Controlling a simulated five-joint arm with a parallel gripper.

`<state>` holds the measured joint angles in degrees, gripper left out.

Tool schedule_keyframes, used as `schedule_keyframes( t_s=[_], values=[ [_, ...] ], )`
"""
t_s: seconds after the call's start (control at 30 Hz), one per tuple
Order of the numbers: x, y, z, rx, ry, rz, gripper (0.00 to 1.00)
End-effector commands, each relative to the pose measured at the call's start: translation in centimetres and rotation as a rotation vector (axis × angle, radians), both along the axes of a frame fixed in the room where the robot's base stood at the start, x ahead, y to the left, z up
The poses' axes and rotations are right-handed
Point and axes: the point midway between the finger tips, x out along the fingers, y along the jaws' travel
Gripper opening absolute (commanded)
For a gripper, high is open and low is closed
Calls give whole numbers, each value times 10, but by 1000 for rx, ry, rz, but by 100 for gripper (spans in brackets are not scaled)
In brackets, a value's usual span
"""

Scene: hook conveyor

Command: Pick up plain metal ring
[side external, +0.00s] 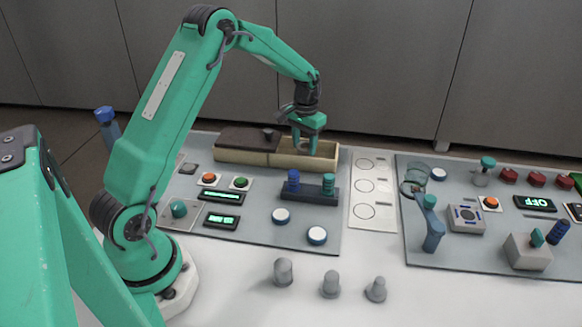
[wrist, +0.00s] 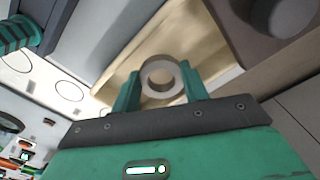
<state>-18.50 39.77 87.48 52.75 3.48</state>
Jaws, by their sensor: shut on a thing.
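A plain metal ring (wrist: 161,62) is between the two green fingers of my gripper (wrist: 162,88) in the wrist view, its hole facing the camera. My gripper is shut on it. In the side view my gripper (side external: 307,147) points down at the open part of a pale wooden box (side external: 268,160). The ring cannot be made out there, hidden by the fingers or the box wall. The box's pale inside also shows behind the ring in the wrist view (wrist: 125,62). How far the ring is above the box floor is unclear.
A dark brown lid (side external: 245,140) with a knob covers the box's left part. A dark stand (side external: 308,193) with blue and green ribbed pegs is in front. A white plate with circles (side external: 373,200) lies to the right. Several grey pegs (side external: 283,271) stand on the front table.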

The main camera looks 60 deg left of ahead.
Motion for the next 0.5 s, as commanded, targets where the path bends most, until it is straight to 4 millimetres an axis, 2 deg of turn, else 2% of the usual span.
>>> schedule_keyframes(
  t_s=[0.07,0.5],
  values=[
    [1,0,15,1,-5,0,21],
    [-16,-76,58,1,-2,-4,21]
  ],
)
